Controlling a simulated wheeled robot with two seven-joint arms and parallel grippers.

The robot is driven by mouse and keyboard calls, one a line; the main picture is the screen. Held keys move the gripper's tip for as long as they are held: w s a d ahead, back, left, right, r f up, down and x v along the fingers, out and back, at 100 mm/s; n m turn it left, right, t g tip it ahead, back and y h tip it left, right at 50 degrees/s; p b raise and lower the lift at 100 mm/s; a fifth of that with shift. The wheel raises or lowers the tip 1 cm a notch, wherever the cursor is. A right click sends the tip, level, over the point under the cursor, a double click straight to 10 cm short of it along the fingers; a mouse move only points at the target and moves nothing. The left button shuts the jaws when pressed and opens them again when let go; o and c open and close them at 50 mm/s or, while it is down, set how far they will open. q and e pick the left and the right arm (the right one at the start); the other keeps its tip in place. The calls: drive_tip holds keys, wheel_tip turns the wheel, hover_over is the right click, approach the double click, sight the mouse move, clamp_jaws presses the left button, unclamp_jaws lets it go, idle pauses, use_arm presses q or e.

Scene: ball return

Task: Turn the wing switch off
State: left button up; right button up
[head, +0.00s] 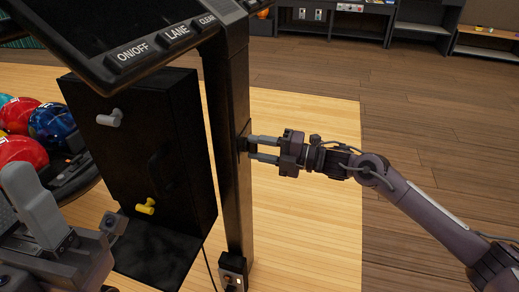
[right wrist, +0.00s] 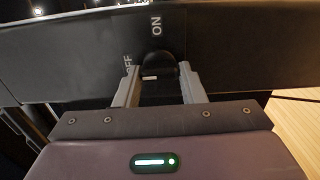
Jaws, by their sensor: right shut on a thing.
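The wing switch (right wrist: 158,66) is a dark rounded knob with a short pale mark, set in a black panel. The label ON is printed above it and OFF to its upper left, both turned sideways. My right gripper (right wrist: 158,88) has one finger on each side of the knob and is shut on it. In the head view my right gripper (head: 250,148) reaches in from the right to the black post (head: 229,150); the knob there is mostly hidden by the fingers. Part of my left arm shows at the lower left; its finger opening is unclear.
A tilted black console (head: 120,30) with ON/OFF, LANE and CLEAR buttons tops the post. A black box (head: 150,150) with a grey and a yellow knob stands left. Bowling balls (head: 20,150) lie behind. The wooden floor (head: 300,220) at right is open.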

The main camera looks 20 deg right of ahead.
drive_tip(key=shift+f, duration=0.1)
drive_tip(key=o, duration=1)
drive_tip(key=shift+p+v, duration=0.95)
drive_tip(key=shift+v, duration=2.95)
